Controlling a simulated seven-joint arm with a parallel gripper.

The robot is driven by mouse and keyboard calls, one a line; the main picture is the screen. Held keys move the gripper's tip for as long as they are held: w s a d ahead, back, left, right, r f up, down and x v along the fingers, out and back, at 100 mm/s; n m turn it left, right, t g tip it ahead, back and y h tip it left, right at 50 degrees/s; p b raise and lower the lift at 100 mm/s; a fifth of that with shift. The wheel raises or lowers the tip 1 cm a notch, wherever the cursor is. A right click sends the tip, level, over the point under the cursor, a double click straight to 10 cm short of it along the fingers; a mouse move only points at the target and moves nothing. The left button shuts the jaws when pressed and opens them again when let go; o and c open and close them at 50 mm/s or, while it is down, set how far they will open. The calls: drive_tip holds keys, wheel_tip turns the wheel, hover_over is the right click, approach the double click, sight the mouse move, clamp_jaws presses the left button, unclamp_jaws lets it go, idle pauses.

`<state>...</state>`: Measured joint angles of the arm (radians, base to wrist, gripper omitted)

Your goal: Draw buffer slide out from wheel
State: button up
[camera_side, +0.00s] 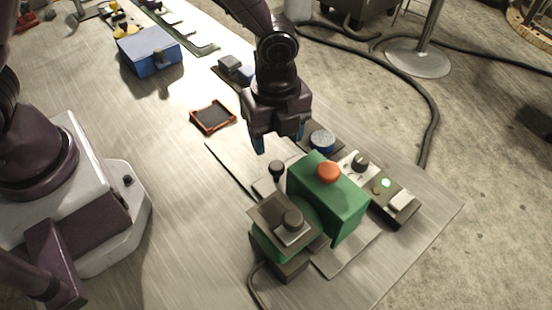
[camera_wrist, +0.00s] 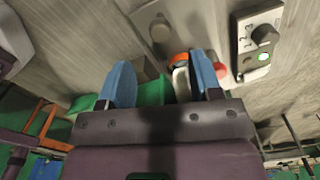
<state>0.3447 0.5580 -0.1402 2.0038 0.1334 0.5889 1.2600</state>
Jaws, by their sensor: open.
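A green machine block (camera_side: 330,195) with a red-orange button (camera_side: 328,172) stands on the bench; the button also shows between my fingers in the wrist view (camera_wrist: 180,59). A black ball knob (camera_side: 277,168) stands up from a pale plate (camera_side: 262,187) just left of the block. I take this for the slide and its handle, but cannot be sure. The wheel is not clearly visible. My gripper (camera_side: 278,140) has its blue fingers apart and empty, above and behind the knob. The spread fingers show in the wrist view (camera_wrist: 162,80).
A control panel (camera_side: 398,205) with a green light and dial stands right of the block.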

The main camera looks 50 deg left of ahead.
sight(276, 164)
wheel_tip(276, 164, down, 8)
drive_tip(key=shift+r, duration=0.25)
